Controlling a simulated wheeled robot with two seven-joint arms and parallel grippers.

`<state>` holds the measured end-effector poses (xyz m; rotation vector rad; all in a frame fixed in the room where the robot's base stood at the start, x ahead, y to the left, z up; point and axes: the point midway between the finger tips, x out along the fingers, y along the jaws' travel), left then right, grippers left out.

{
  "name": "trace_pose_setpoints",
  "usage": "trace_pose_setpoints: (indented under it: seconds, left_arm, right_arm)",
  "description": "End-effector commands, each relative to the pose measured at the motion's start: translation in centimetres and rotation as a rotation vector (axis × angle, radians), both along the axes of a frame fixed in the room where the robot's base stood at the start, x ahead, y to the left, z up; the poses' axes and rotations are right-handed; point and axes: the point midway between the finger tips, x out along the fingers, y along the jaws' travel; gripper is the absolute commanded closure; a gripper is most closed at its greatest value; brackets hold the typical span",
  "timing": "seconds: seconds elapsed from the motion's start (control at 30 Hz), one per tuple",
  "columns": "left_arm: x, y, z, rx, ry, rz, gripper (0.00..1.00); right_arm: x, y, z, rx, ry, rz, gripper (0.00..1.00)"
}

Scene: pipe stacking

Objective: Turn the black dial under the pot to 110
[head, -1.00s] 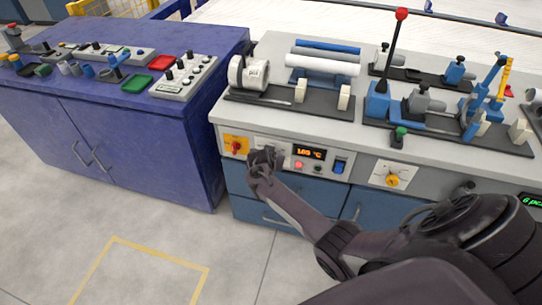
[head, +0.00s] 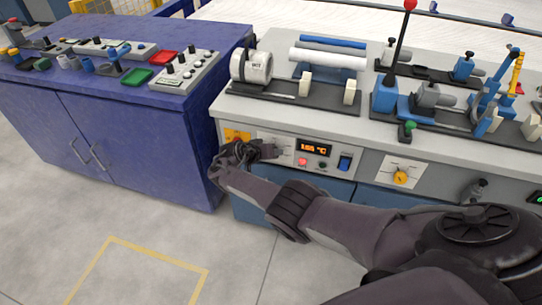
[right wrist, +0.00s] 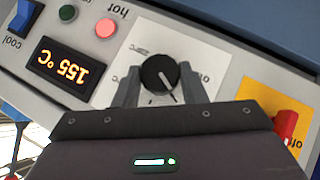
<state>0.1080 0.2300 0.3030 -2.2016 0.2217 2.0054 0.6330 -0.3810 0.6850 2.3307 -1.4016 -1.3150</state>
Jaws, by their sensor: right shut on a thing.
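The black dial (right wrist: 159,73) sits on a white scale plate (right wrist: 205,60) on the bench's front panel, its white pointer line visible in the right wrist view. My right gripper (right wrist: 160,86) is shut on the dial, one finger on each side. In the head view my right gripper (head: 268,151) reaches the panel and hides the dial. A white round pot-like cylinder (head: 257,67) lies on the bench above the dial. My left gripper is not in view.
A red switch on a yellow plate (right wrist: 270,110) is close beside the dial. Red (right wrist: 105,28) and dark buttons and a blue rocker switch (head: 344,162) lie on the other side. A purple cabinet (head: 130,130) stands at the left.

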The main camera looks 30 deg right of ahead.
Motion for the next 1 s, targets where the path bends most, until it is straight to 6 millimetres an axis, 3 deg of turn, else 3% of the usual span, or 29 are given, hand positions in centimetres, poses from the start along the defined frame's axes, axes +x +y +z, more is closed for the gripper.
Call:
trace_pose_setpoints:
  seconds: [0.4, 0.43, 0.57, 0.87, 1.0]
  left_arm:
    - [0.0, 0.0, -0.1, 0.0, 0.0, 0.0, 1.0]
    - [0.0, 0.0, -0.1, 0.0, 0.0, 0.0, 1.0]
    - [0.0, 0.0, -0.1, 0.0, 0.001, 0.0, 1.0]
    - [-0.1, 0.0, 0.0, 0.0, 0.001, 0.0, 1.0]
    - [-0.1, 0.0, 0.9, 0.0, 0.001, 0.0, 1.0]
  right_arm:
    - [-0.2, 0.0, -0.2, -0.001, 0.009, -0.002, 0.85]
    - [-0.1, 0.0, -0.2, -0.001, 0.009, -0.002, 0.6]
    - [-0.1, 0.0, -0.1, -0.002, 0.008, -0.001, 0.43]
    - [0.0, 0.1, 0.1, -0.002, 0.005, 0.0, 0.42]
    - [-0.3, 1.3, 1.1, -0.001, 0.005, 0.002, 0.42]
